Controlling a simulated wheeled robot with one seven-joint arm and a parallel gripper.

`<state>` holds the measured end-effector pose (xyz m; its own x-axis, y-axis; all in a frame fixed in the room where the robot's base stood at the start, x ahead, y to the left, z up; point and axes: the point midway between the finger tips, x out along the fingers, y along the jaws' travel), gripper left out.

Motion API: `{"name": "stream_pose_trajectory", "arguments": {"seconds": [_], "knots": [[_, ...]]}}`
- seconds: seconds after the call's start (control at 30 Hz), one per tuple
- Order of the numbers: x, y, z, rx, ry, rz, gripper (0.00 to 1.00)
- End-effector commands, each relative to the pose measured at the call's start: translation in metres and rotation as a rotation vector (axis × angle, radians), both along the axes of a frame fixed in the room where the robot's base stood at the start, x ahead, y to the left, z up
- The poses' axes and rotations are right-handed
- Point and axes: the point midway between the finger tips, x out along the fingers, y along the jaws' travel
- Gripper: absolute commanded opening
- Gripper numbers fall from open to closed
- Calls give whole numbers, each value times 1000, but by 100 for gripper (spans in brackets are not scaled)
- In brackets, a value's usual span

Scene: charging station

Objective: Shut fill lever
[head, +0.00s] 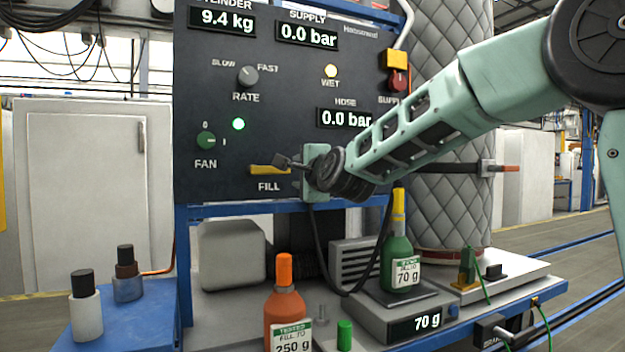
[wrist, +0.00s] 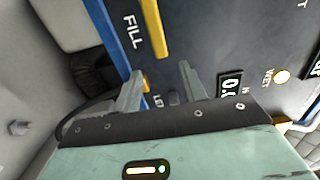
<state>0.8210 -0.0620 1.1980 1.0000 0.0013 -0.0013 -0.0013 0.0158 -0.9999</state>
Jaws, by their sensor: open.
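The yellow fill lever (head: 268,170) lies about horizontal on the dark panel, above the word FILL, in the head view. Its right end is partly covered by my gripper (head: 284,163), which is close to the panel at the lever's right end. In the wrist view the lever (wrist: 153,28) is a yellow bar, its near end in line with the gap between the fingertips. My gripper (wrist: 162,69) is open there, with nothing seen held. I cannot tell whether a finger touches the lever.
The dark panel (head: 215,110) has a rate knob (head: 247,76), a green fan knob (head: 206,140) and a red supply knob (head: 398,82). Supply and hose displays read 0.0 bar. Below, a green bottle (head: 398,247) stands on a scale reading 70 g, and an orange bottle (head: 284,305) stands in front.

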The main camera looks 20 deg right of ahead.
Motion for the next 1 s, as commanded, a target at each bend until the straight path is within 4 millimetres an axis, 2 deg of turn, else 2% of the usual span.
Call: {"name": "stream_pose_trajectory", "arguments": {"seconds": [0.03,0.2,0.4,1.0], "knots": [[-13,0,-1,-3,-2,-1,42],[-44,0,-1,-1,-1,-1,42],[-66,0,-1,0,0,-1,42],[-71,0,0,1,1,-1,42]]}}
